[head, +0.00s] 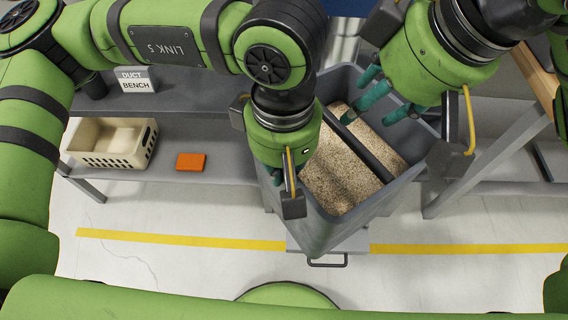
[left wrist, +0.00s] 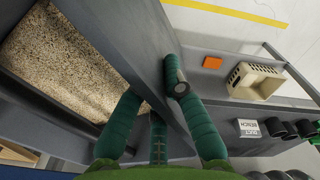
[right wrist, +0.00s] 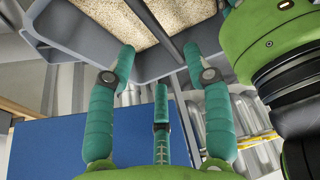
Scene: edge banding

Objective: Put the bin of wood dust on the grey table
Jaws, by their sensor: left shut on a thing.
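The grey bin (head: 335,217) stands in the middle of the head view, filled with pale wood dust (head: 338,165) and crossed by a dark bar. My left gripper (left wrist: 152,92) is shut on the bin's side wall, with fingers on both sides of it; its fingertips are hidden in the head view. My right gripper (head: 370,105) is at the bin's far right side. In the right wrist view (right wrist: 160,75) its fingers are apart and the bin's rim lies just beyond them. A grey bench (head: 160,172) stands left and another grey table (head: 505,150) right; I cannot tell which is meant.
The left bench carries a sign reading DUCT BENCH (head: 134,79), a cream basket (head: 112,142) and an orange block (head: 191,161). A grey platform with a handle (head: 328,262) shows below the bin. The floor in front is clear, with a yellow line (head: 180,239).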

